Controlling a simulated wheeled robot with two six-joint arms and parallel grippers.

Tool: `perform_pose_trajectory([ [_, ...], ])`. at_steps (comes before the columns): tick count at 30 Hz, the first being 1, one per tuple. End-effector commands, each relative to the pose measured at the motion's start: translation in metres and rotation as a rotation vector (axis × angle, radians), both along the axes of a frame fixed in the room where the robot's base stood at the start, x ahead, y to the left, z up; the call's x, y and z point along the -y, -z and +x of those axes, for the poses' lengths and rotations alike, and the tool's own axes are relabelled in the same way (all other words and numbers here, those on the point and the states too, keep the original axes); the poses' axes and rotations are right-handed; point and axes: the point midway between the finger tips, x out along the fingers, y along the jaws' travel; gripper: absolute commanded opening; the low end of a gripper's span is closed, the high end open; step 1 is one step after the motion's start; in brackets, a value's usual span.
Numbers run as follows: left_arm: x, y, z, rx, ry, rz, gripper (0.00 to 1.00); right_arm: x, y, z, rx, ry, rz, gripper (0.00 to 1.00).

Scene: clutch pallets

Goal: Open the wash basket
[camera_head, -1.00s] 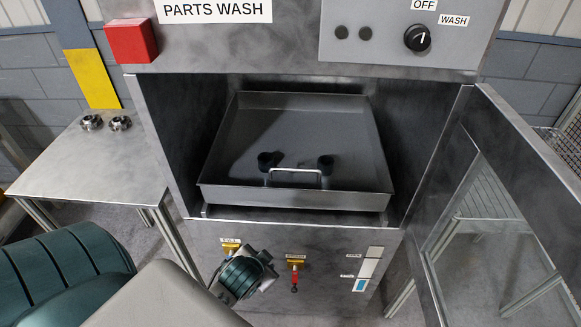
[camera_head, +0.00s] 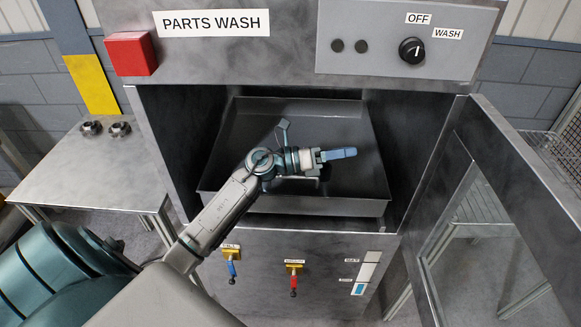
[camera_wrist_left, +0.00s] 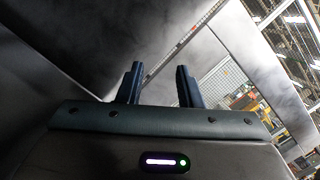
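The wash basket (camera_head: 345,206) looks like a shallow grey metal tray and sits inside the open chamber of the parts washer. Its front handle (camera_head: 312,186) is partly hidden behind my left gripper. My left gripper (camera_head: 342,154) is in front of and above the basket's front edge in the head view, pointing right. In the left wrist view its two dark fingers (camera_wrist_left: 160,84) stand apart with nothing between them. I cannot tell whether it touches the basket. My right gripper is not in view.
The washer's door (camera_head: 520,190) stands open at the right. Below the chamber are a blue-handled valve (camera_head: 232,268) and a red-handled valve (camera_head: 293,280). A side table (camera_head: 95,175) at the left holds two metal parts (camera_head: 105,129). A control knob (camera_head: 412,50) is above.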

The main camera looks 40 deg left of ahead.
Motion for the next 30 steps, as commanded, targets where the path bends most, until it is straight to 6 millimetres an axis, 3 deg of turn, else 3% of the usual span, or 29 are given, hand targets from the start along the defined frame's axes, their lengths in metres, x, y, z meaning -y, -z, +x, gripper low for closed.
perform_pose_trajectory([
  [5,-0.019,0.027,0.007,0.02,0.213,0.492,0.32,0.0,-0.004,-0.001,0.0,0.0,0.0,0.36],
  [9,-0.065,0.047,0.006,-0.056,0.366,0.835,0.32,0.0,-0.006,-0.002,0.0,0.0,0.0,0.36],
  [13,-0.115,0.053,-0.003,-0.172,0.481,1.066,0.32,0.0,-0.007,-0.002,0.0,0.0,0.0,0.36],
  [18,-0.156,0.049,-0.014,-0.293,0.567,1.21,0.32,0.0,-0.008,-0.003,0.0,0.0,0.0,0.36],
  [21,-0.166,0.048,-0.018,-0.326,0.589,1.239,0.32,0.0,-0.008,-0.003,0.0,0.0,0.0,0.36],
  [30,-0.16,0.07,-0.019,-0.337,0.598,1.247,0.32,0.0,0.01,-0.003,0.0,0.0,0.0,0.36],
])
